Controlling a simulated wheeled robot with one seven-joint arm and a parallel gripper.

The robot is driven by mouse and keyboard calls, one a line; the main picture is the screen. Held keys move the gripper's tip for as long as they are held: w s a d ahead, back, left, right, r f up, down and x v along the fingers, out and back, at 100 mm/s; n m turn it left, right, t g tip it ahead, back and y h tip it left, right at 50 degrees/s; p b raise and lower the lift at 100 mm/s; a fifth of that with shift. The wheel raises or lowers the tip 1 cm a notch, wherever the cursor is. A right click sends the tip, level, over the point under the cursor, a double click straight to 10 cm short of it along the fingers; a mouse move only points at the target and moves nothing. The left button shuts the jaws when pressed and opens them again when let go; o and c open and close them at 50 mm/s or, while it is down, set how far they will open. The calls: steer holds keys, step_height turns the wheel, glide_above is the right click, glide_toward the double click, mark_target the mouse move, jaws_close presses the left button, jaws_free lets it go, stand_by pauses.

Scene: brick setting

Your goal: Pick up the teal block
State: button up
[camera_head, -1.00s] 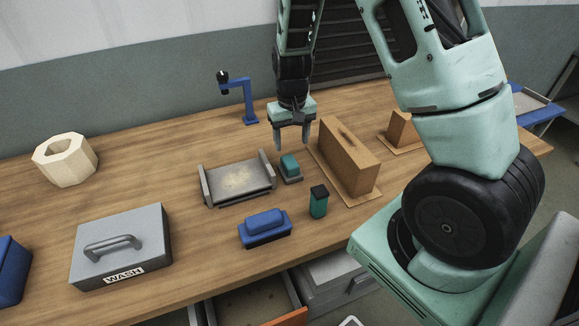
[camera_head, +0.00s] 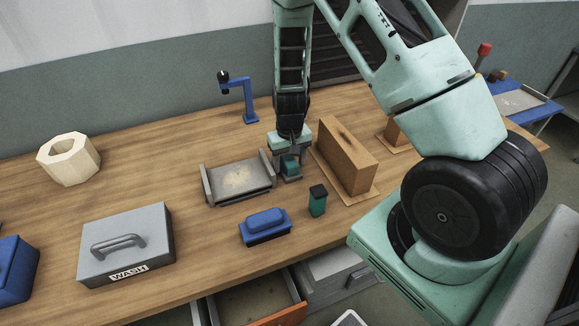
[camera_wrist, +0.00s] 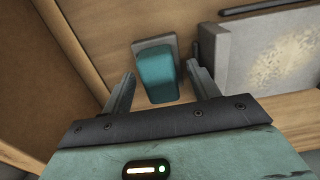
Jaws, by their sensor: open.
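The teal block (camera_wrist: 157,78) lies on a small grey base (camera_wrist: 154,45) on the wooden table. In the head view the teal block (camera_head: 290,165) is partly hidden by my gripper (camera_head: 288,165), which has come down over it. In the wrist view my gripper (camera_wrist: 160,88) is open, with one finger to the left of the block and the other to its right. A small gap shows on each side, so the fingers do not appear to press on it.
A grey metal tray (camera_head: 209,190) stands close to the left of the block, and a tall brown box (camera_head: 352,165) close to the right. A grey box marked WASH (camera_head: 153,262) sits front left.

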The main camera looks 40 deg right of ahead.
mark_target(289, 160)
steer(key=c, duration=1.2)
steer(key=shift+o, duration=0.2)
steer(key=shift+r, duration=0.1)
step_height(289, 160, up, 10)
steer(key=shift+f+b, duration=0.1)
steer(key=shift+b, duration=0.8)
